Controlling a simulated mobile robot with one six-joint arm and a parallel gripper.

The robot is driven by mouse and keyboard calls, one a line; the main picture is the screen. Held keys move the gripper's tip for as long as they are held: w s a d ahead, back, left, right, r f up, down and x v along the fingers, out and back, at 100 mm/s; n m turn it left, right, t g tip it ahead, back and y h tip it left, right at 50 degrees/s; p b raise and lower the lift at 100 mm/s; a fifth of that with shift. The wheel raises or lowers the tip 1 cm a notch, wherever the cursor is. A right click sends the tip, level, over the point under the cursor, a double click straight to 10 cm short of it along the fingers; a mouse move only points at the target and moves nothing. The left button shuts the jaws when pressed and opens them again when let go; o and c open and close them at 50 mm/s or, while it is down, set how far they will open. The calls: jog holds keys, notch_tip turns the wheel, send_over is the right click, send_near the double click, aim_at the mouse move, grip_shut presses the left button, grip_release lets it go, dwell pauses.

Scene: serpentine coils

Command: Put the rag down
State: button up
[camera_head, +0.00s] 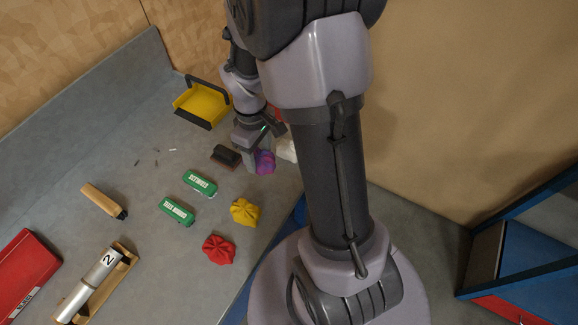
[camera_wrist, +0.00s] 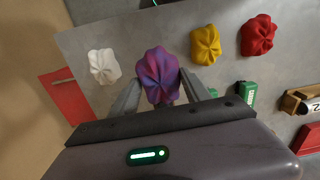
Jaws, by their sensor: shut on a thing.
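A crumpled purple rag (camera_head: 265,162) is held by my gripper (camera_head: 258,158) over the grey worktop, near its right edge. In the wrist view the purple rag (camera_wrist: 160,75) sits between the two fingers of my gripper (camera_wrist: 160,88), which are shut on it. I cannot tell whether the rag touches the worktop. Other rags lie apart: a yellow rag (camera_head: 245,211), a red rag (camera_head: 219,249) and a white rag (camera_wrist: 104,66).
Small dark bits lie near the dustpan.

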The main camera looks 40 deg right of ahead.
aim_at(266, 153)
jog(key=shift+s+d+f+b, duration=0.25)
jog(key=shift+d+f, duration=0.2)
jog(key=shift+f, duration=0.15)
jog(key=shift+s+d+f+b, duration=0.2)
jog(key=shift+d+f+b, duration=0.05)
jog(key=shift+d+f, duration=0.25)
jog(key=f+b, duration=0.1)
jog(key=f, duration=0.1)
jog(key=f+b, duration=0.1)
jog(key=f, duration=0.5)
jog(key=shift+a+f+b, duration=0.15)
jog(key=shift+a+b, duration=0.1)
jog(key=shift+b, duration=0.15)
jog(key=o, duration=1.3)
jog(key=shift+w, duration=0.1)
